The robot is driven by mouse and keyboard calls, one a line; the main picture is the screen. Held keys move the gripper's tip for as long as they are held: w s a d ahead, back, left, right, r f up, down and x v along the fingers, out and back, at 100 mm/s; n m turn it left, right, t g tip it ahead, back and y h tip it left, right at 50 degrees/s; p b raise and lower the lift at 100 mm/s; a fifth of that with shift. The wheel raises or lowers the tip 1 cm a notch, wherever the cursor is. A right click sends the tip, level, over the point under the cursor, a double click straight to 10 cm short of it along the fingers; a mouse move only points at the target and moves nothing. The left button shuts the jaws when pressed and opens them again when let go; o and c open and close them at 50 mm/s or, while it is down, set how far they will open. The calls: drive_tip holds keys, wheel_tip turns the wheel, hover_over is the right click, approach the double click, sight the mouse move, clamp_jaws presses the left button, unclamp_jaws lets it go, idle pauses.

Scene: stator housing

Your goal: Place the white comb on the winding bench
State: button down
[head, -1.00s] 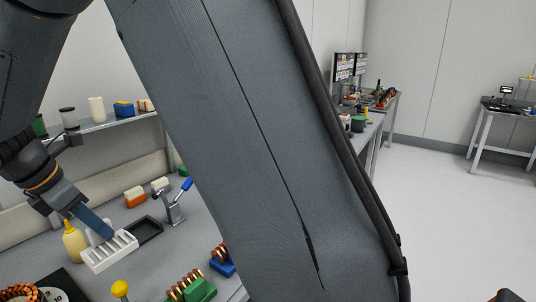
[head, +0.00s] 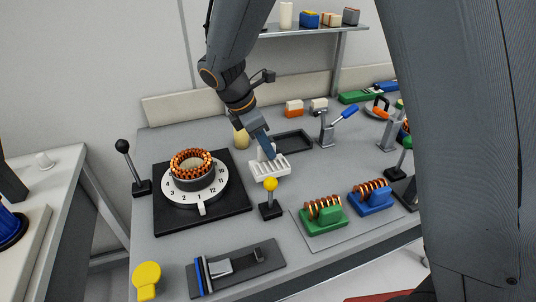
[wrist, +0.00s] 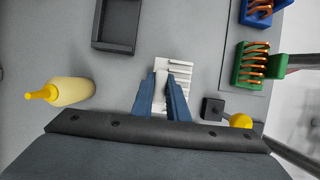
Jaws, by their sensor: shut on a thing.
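The white comb (head: 272,170) is a slotted block, seen in the head view over the middle of the grey bench (head: 338,168). My gripper (head: 268,154) reaches down to it from behind, its blue fingers closed on the comb. In the wrist view, the gripper (wrist: 163,80) has the comb (wrist: 176,63) between its two fingers, and the comb's slotted end sticks out beyond them. I cannot tell whether the comb touches the bench top. The fingers hide part of the comb.
A black tray (head: 292,141) lies behind the comb and a yellow bottle (head: 241,138) to its left. A yellow-knobbed post (head: 270,200) stands in front. The stator on its dial (head: 195,185) is at left; green (head: 323,222) and blue (head: 372,200) coil holders are at right.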

sight(267, 159)
drive_tip(key=shift+f, duration=1.6)
drive_tip(key=shift+f, duration=0.1)
drive_tip(key=c, duration=1.7)
unclamp_jaws()
drive_tip(key=b+v, duration=0.1)
drive_tip(key=v, duration=1.1)
drive_tip(key=shift+b, duration=0.35)
